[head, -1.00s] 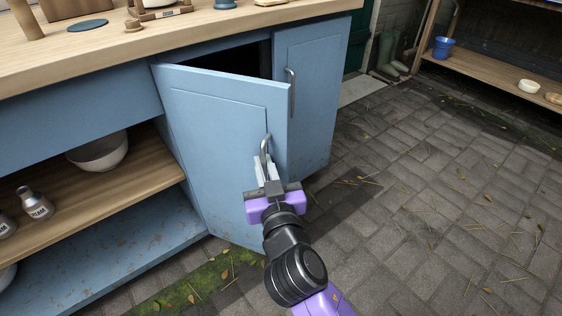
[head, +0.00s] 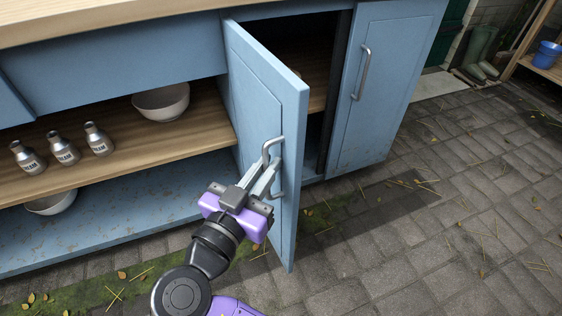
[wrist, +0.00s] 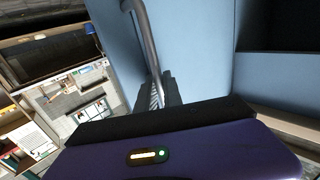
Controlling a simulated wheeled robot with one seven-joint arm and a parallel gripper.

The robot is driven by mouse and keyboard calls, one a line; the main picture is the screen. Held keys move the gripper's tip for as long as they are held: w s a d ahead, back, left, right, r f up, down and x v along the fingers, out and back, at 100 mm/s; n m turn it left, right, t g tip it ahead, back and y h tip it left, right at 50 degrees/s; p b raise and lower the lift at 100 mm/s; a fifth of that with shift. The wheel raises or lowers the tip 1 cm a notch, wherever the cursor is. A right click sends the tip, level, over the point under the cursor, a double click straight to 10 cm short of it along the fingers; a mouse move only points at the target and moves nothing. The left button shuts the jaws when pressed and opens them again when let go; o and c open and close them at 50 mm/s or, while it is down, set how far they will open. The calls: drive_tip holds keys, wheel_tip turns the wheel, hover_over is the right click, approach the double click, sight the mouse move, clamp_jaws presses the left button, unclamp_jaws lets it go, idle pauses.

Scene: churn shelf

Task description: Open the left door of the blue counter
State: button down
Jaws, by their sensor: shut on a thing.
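The left door (head: 252,110) of the blue counter (head: 135,58) stands wide open, swung out toward me and hinged on its left side. Its metal bar handle (head: 278,148) is on the outer face near the free edge. My gripper (head: 265,180) is shut on this handle. In the wrist view the handle (wrist: 143,35) runs down between the fingers (wrist: 157,95), beside the blue door panel. Behind the door, part of the cupboard's inside shows, with a wooden shelf (head: 315,82) and dark space. The right door (head: 385,90) is shut.
Left of the open door are open shelves with a white bowl (head: 161,103), several small metal bottles (head: 63,150) and a lower bowl (head: 50,203). The paved floor (head: 430,220) to the right is clear. Boots (head: 480,52) and a blue bucket (head: 547,55) stand far right.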

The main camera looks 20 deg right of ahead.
drive_tip(key=shift+w+a, duration=0.1)
idle(0.4)
drive_tip(key=c, duration=1.5)
unclamp_jaws()
drive_tip(key=shift+a, duration=0.1)
drive_tip(key=p+v, duration=0.2)
drive_tip(key=v, duration=0.5)
drive_tip(key=shift+s+a+p, duration=0.25)
drive_tip(key=shift+s+p, duration=0.05)
drive_tip(key=shift+s, duration=0.05)
